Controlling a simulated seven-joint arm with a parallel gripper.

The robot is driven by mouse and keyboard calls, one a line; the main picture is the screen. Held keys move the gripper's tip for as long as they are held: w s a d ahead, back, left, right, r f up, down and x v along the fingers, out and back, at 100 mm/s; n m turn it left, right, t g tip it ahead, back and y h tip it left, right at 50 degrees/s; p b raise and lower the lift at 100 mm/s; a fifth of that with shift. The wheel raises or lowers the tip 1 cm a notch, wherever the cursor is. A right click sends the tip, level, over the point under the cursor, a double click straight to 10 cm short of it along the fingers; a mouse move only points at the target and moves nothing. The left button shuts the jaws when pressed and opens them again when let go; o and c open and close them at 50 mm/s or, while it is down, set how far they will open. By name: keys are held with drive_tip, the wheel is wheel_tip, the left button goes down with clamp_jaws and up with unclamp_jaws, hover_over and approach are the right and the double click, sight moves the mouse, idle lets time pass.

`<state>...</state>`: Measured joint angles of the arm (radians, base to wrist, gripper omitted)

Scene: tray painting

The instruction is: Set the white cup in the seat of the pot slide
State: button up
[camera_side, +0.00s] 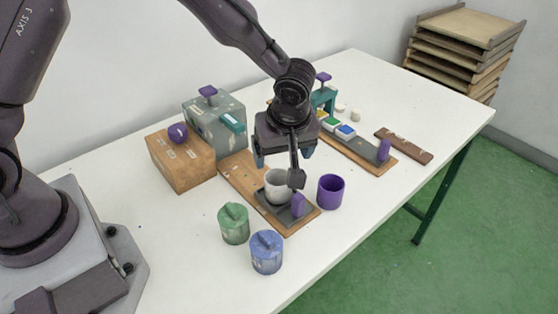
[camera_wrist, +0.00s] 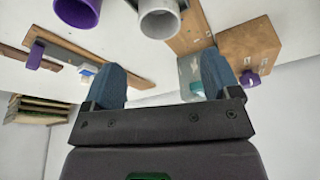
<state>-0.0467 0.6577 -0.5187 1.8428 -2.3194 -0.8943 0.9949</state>
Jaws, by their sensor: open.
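The white cup (camera_side: 278,187) stands upright in the dark grey seat of the pot slide (camera_side: 272,214), near the purple knob (camera_side: 298,205) on its wooden board. Whether its base is fully down in the seat is hidden by the slide's edge. My gripper (camera_side: 284,156) is above and slightly behind the cup, its blue fingers apart and empty, clear of the cup. In the wrist view, the white cup (camera_wrist: 160,20) is at the top edge, beyond the open fingers of my gripper (camera_wrist: 162,78).
A purple cup (camera_side: 330,191) stands close right of the slide. Green (camera_side: 233,224) and blue (camera_side: 267,253) lidded pots stand in front. A wooden box (camera_side: 181,163) and a grey box (camera_side: 214,127) are behind left. Another slide board (camera_side: 350,150) lies at back right.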

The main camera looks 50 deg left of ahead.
drive_tip(key=w+a+r+m+t, duration=0.1)
drive_tip(key=w+r+t, duration=0.2)
drive_tip(key=r, duration=0.2)
drive_tip(key=w+r+m+t, duration=0.1)
drive_tip(key=w+r+t, duration=0.25)
drive_tip(key=r, duration=0.25)
drive_tip(key=s+d+r+m+t+h, duration=0.1)
drive_tip(key=s+r+m+t+h, duration=0.15)
drive_tip(key=r, duration=0.35)
drive_tip(key=s+r+m+t+h, duration=0.1)
drive_tip(key=s+r+m+h, duration=0.2)
drive_tip(key=r+m, duration=0.15)
drive_tip(key=s+a+m+g+y, duration=0.1)
drive_tip(key=s+a+m+g, duration=0.1)
drive_tip(key=s, duration=0.8)
drive_tip(key=s+a+f+m+g+y, duration=0.1)
drive_tip(key=s+a+m+g, duration=0.1)
drive_tip(key=s+a, duration=0.5)
drive_tip(key=s+g, duration=0.1)
drive_tip(key=s, duration=0.3)
drive_tip(key=shift+s+a+f+m+g, duration=0.2)
drive_tip(key=shift+a+m+g, duration=0.1)
drive_tip(key=shift+g, duration=0.1)
